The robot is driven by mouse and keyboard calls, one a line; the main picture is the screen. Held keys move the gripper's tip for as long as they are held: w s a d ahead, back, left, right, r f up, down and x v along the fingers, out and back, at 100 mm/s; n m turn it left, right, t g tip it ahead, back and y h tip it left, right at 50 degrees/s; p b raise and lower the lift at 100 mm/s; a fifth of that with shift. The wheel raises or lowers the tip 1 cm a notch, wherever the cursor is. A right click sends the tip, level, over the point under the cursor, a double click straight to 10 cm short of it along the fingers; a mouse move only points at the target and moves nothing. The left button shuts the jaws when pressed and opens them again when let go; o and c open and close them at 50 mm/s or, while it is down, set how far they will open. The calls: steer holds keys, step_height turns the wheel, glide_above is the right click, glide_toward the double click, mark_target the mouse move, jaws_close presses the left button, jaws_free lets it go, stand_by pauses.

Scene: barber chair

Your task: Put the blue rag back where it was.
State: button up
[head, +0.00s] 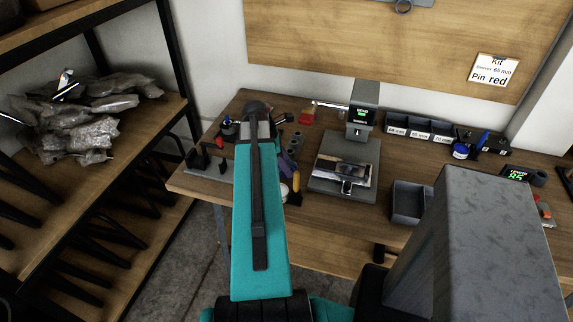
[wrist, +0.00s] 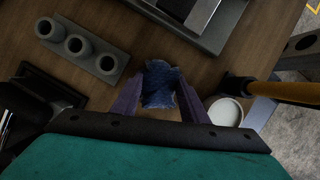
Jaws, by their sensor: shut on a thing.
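The blue rag (wrist: 159,84) shows in the wrist view as a crumpled dark blue cloth between the two fingers. My gripper (wrist: 160,100) is shut on the rag, over the wooden bench top (wrist: 118,20). I cannot tell whether the rag touches the bench. In the head view my teal arm reaches over the left part of the bench and hides the rag and most of the gripper.
A grey block with three round holes (wrist: 75,46) is left of the rag in the wrist view. A white round dish (wrist: 226,112) and an orange handle (wrist: 290,92) are to the right. A grey machine (head: 345,165) stands right of my arm. A grey bin (head: 410,202) is farther right.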

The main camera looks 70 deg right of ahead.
steer(key=shift+f, duration=0.1)
steer(key=o, duration=1)
steer(key=shift+o, duration=0.2)
steer(key=b+v, duration=0.2)
steer(key=v, duration=1)
stand_by(0.3)
